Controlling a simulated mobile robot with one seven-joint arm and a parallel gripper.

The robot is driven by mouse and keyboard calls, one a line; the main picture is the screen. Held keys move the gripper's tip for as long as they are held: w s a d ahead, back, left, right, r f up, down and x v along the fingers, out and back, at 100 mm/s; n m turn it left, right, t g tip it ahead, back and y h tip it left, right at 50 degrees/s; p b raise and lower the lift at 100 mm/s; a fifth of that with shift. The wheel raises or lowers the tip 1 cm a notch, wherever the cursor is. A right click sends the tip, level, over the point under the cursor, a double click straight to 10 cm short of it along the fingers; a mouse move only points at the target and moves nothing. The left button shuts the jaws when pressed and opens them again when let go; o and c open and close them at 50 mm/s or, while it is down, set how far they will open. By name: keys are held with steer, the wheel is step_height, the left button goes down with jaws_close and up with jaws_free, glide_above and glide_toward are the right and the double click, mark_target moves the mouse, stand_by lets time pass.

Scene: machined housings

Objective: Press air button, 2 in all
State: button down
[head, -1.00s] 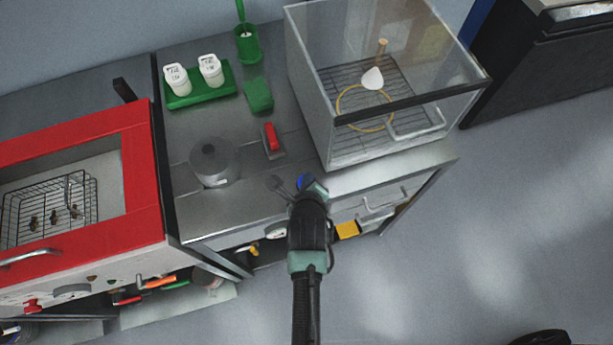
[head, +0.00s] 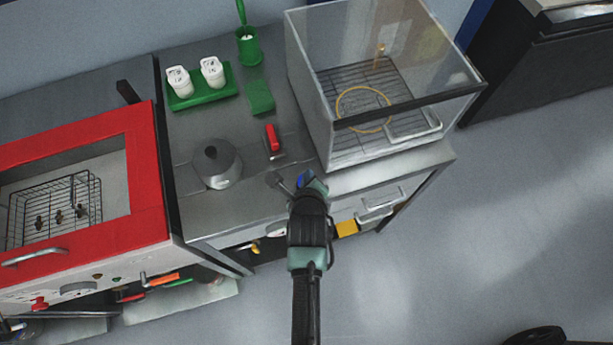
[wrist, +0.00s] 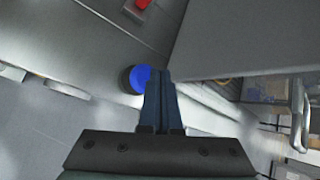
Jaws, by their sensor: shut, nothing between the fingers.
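A blue round button (wrist: 137,78) with a dark base shows in the wrist view, on the grey bench edge beside the clear box. The shut fingers of my gripper (wrist: 159,78) are just right of it and overlap its right side; I cannot tell if they touch it. In the head view, a patch of blue (head: 305,180) shows at the bench's front edge, and my gripper (head: 314,187) is right at it, partly covering it. The fingers hold nothing.
A red switch (head: 272,138) sits on the bench behind the gripper. A clear box (head: 330,155) with a wire rack stands close on the right, a grey round pot (head: 217,165) on the left. A red-framed oven (head: 147,165) is further left.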

steer(key=shift+r+p, duration=2.35)
steer(key=shift+r, duration=0.25)
steer(key=shift+f, duration=0.1)
